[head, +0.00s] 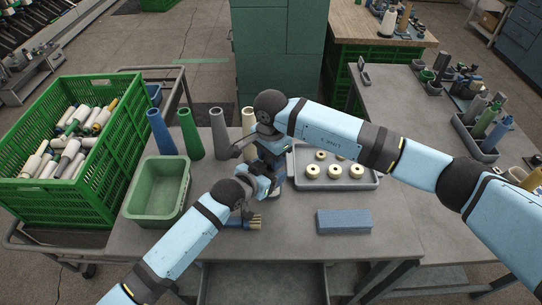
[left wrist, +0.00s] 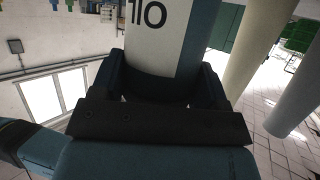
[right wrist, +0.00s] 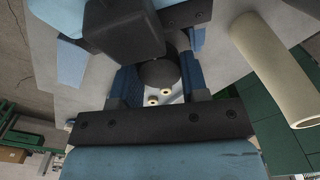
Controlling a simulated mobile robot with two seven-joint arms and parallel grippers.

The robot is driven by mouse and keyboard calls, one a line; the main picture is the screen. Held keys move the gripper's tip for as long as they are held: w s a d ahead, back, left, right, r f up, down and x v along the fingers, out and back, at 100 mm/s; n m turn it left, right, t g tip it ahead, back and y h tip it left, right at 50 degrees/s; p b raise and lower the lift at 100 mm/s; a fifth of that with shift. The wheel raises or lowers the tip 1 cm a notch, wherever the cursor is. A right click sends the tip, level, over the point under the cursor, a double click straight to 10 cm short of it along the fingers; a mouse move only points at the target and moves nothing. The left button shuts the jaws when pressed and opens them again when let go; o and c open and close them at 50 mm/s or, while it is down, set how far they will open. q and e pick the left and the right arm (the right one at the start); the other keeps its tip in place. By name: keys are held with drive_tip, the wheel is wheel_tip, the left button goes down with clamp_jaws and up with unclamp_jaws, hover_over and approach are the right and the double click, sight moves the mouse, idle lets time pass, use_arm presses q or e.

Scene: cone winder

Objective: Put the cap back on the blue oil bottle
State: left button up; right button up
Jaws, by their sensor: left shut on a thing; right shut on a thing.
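The blue oil bottle (left wrist: 165,40), with a white label, fills the top of the left wrist view between the fingers of my left gripper (left wrist: 165,90). In the head view my left gripper (head: 268,180) is shut around it at the table's middle, and the arms hide most of the bottle. A dark round cap (right wrist: 158,74) shows between the fingers of my right gripper (right wrist: 158,85), which is shut on it. In the head view my right gripper (head: 272,150) is just above the left one. Whether cap and bottle touch is hidden.
Blue (head: 161,132), green (head: 190,133) and grey (head: 220,133) cones and a cream cone (head: 248,122) stand at the back. A green tub (head: 157,205) is left, a grey tray (head: 362,183) of cream rings right. A blue block (head: 344,222) and a brush (head: 250,223) lie in front.

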drive_tip(key=shift+m, duration=0.9)
drive_tip(key=o, duration=1)
drive_tip(key=shift+r, duration=2.3)
drive_tip(key=shift+c, duration=1.1)
wheel_tip(320, 180, up, 4)
drive_tip(key=n, duration=0.6)
drive_tip(key=shift+f+n, duration=0.25)
drive_tip(key=shift+n, duration=0.05)
